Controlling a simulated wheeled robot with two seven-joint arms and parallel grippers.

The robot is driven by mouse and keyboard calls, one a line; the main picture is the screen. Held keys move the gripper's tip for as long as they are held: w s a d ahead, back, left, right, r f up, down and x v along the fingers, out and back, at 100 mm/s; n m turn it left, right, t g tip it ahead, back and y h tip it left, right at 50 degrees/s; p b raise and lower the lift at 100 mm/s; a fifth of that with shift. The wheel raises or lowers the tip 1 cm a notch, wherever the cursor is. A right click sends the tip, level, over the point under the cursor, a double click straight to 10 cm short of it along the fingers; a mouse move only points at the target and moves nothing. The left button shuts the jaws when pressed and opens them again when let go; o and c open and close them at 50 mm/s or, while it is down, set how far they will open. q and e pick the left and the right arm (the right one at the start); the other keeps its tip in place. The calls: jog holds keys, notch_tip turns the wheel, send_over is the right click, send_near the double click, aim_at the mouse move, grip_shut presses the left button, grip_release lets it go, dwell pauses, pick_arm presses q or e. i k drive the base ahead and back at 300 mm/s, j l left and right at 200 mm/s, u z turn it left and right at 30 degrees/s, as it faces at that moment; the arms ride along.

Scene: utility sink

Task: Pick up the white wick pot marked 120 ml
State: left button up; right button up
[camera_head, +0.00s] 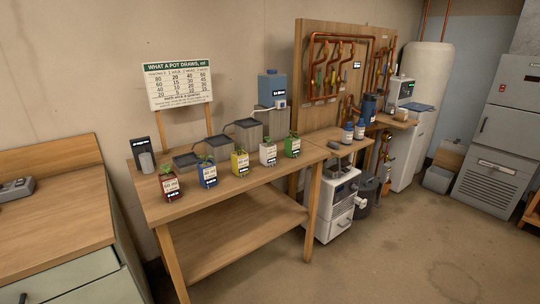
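The white pot (267,155) stands upright on the wooden bench (225,190), with a small green plant in its top and a label on its front. The label is too small to read, so I cannot confirm the 120 ml mark. It is in a row between the yellow pot (239,164) on its left and the green pot (292,147) on its right. A blue pot (207,174) and a dark red pot (170,188) stand farther left in the row. Neither of my grippers is in view.
Stepped grey trays (248,131) and a blue tank (272,88) stand behind the pots. A chart (179,85) titled "What a pot draws, ml" is on posts behind the bench. Open floor (400,250) lies in front.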

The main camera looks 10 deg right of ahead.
aim_at(268, 150)
jog(key=i+z, duration=0.15)
jog(key=i, duration=0.3)
jog(key=i+z, duration=0.15)
jog(key=i, duration=0.35)
jog(key=i+j+z, duration=0.15)
jog(key=i, duration=0.3)
jog(key=i+j+z, duration=0.15)
jog(key=i, duration=0.35)
jog(key=i+j+z, duration=0.15)
jog(key=i, duration=0.3)
jog(key=l+z, duration=0.25)
jog(key=j+u, duration=0.25)
